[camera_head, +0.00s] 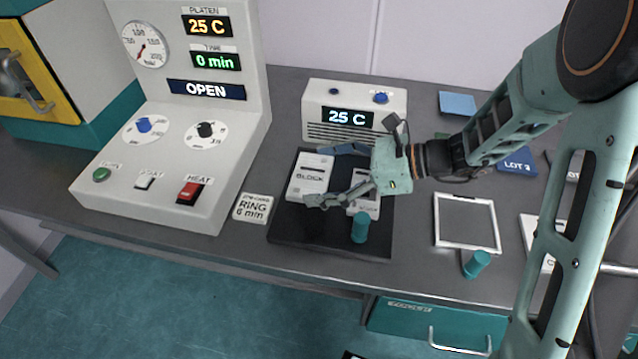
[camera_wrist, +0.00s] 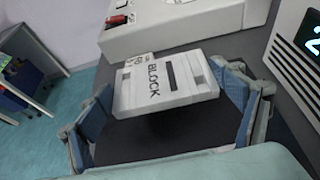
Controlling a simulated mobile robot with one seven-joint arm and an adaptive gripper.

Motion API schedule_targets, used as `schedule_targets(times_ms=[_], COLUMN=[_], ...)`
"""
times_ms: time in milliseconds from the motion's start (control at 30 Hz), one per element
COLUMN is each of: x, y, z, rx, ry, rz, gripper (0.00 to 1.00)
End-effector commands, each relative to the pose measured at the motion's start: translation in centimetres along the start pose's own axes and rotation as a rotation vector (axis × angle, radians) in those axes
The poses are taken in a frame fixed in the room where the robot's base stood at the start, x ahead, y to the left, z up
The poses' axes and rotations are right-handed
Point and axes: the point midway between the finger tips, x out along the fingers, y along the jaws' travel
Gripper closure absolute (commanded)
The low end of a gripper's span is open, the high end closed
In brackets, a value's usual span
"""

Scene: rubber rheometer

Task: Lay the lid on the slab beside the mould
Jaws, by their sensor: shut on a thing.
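A flat white plate lettered BLOCK (camera_head: 309,178), seemingly the lid, is at the left part of the black slab (camera_head: 325,238). It also shows in the wrist view (camera_wrist: 165,82). My gripper (camera_head: 333,176) has its fingers spread wide and shut on this plate's two opposite edges. I cannot tell whether the plate touches the slab. A second pale lettered block (camera_head: 367,203), probably the mould, sits on the slab to the right, partly hidden under my gripper. A teal cylinder (camera_head: 360,227) stands at its front.
A white box reading 25 C (camera_head: 350,108) stands behind the slab. The press console (camera_head: 170,170) is to the left, with a RING 6 min card (camera_head: 253,208) between. An open white frame (camera_head: 465,247) and another teal cylinder (camera_head: 477,264) lie to the right.

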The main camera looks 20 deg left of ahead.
Motion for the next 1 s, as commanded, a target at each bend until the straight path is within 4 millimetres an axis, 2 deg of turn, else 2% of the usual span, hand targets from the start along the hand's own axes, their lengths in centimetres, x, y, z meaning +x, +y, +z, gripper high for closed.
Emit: schedule_targets(times_ms=[267, 400, 467, 833, 867, 933, 1000], x=[1.1, 1.9, 2.1, 2.2, 2.2, 2.2, 2.2], y=[-1.0, -0.9, -1.0, -1.0, -0.9, -0.9, -0.9], z=[-1.1, -3.2, -3.7, -4.1, -4.2, -4.1, -4.1], rx=[0.0, 0.003, 0.001, -0.001, 0.0, 0.0, 0.0], ry=[-0.001, -0.001, -0.001, -0.002, 0.0, 0.0, 0.0], rz=[0.0, 0.0, -0.001, -0.002, -0.002, -0.001, -0.001], gripper=[0.47, 0.47, 0.47, 0.47, 0.13, 0.06, 0.06])
